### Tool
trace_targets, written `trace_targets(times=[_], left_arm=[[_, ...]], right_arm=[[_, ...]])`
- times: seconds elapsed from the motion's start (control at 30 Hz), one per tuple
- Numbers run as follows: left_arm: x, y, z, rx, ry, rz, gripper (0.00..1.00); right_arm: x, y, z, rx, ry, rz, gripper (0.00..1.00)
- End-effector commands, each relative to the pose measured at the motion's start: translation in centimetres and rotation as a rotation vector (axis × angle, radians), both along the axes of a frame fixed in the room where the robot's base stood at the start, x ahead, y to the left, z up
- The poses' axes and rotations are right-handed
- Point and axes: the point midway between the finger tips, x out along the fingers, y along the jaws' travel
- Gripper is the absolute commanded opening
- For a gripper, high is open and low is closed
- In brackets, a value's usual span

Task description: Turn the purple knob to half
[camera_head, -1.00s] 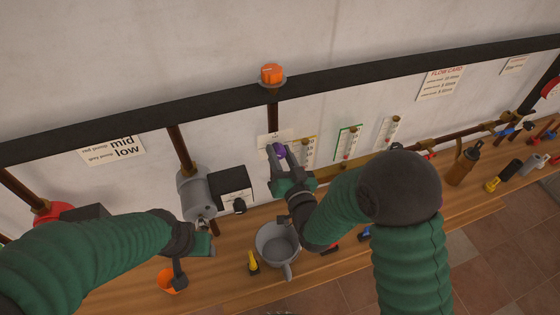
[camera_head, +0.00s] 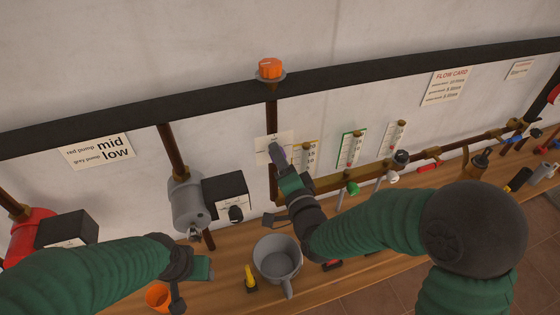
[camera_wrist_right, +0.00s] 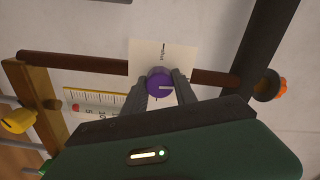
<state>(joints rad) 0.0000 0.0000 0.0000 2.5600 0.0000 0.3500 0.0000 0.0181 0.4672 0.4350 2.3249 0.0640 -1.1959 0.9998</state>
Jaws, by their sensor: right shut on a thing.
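The purple knob (camera_wrist_right: 160,84) sits on a white card (camera_wrist_right: 149,53) on the wall pipe, seen in the right wrist view. A pale pointer line on the knob runs roughly sideways in that view. My right gripper (camera_wrist_right: 161,93) is shut on the knob, one finger on each side. In the head view, my right gripper (camera_head: 278,156) reaches up to the white card (camera_head: 266,148), and the knob is mostly hidden behind it. My left gripper (camera_head: 193,272) is at the lower left, above the bench; its finger opening cannot be made out.
An orange knob (camera_head: 270,69) tops the pipe above. A grey pump (camera_head: 188,203) with a black box stands to the left. A grey mug (camera_head: 278,258) and an orange cup (camera_head: 158,297) are on the bench. Gauges (camera_head: 350,149) line the wall to the right.

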Motion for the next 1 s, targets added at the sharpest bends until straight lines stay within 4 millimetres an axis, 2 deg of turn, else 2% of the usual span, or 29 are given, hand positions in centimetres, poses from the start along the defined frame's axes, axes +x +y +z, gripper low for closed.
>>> trace_targets(times=[0.3,0.73,0.77,0.9,1.0], left_arm=[[0.0,0.0,-0.56,0.0,0.0,0.0,0.52],[0.0,0.0,-0.57,0.0,0.0,0.0,0.52],[0.0,0.0,-0.57,0.0,0.0,0.0,0.52],[0.0,0.0,-0.56,0.0,0.0,0.0,0.52],[0.01,0.0,-0.55,0.0,0.0,0.0,0.52]], right_arm=[[-0.01,0.03,-0.14,0.082,0.029,0.001,0.0],[0.0,0.03,-0.11,0.09,0.032,0.001,0.0],[0.0,0.03,-0.11,0.09,0.032,0.0,0.36],[0.0,0.01,-0.08,0.089,0.031,0.0,0.54],[-0.01,0.01,-0.06,0.089,0.03,0.001,0.55]])
